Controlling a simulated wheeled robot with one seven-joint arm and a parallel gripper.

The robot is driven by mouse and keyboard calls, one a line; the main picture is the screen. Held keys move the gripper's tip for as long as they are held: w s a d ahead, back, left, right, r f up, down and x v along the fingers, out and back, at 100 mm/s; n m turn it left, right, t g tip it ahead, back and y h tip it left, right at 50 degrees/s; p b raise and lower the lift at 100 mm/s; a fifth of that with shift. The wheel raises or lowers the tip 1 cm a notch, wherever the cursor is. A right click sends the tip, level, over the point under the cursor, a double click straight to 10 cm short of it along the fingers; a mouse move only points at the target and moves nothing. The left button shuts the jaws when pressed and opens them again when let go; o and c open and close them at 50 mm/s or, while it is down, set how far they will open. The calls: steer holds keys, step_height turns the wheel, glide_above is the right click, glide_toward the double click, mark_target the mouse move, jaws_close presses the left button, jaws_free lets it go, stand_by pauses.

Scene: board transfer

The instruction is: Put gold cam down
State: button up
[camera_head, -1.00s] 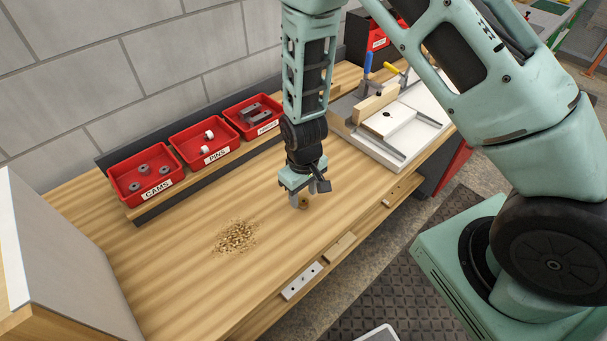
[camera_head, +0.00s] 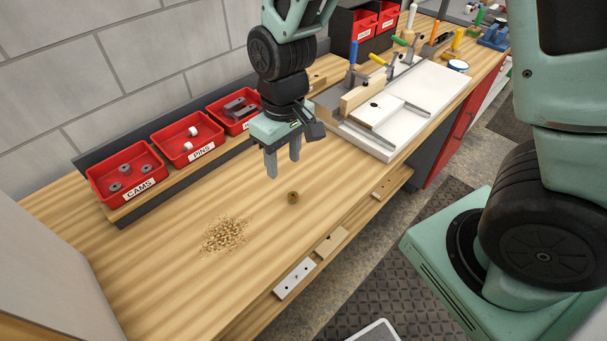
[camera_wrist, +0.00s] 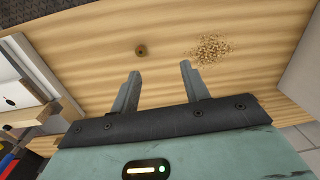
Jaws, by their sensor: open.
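The gold cam (camera_head: 293,196) is a small brass-coloured round piece on the bare wooden bench top, to the right of the wood shavings. It also shows in the wrist view (camera_wrist: 141,50), beyond the tip of one finger. My gripper (camera_head: 283,168) is open and empty, raised above the bench. In the head view it hangs above and to the left of the cam, apart from it. In the wrist view both fingers (camera_wrist: 160,72) are spread with nothing between them.
Wood shavings (camera_head: 225,236) lie on the bench (camera_head: 180,275). Red bins labelled CAMS (camera_head: 127,180), PINS (camera_head: 188,140) and a third stand along the back wall. A white board in a jig (camera_head: 375,113) is at the right. Small blocks (camera_head: 295,279) lie along the front edge.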

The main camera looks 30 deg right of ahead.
steer(key=s+a+r+n, duration=0.1)
steer(key=s+r, duration=0.3)
steer(key=s, duration=0.4)
steer(key=s+a+r+n, duration=0.2)
steer(key=s+r, duration=0.3)
steer(key=s, duration=0.3)
steer(key=shift+s+r, duration=0.25)
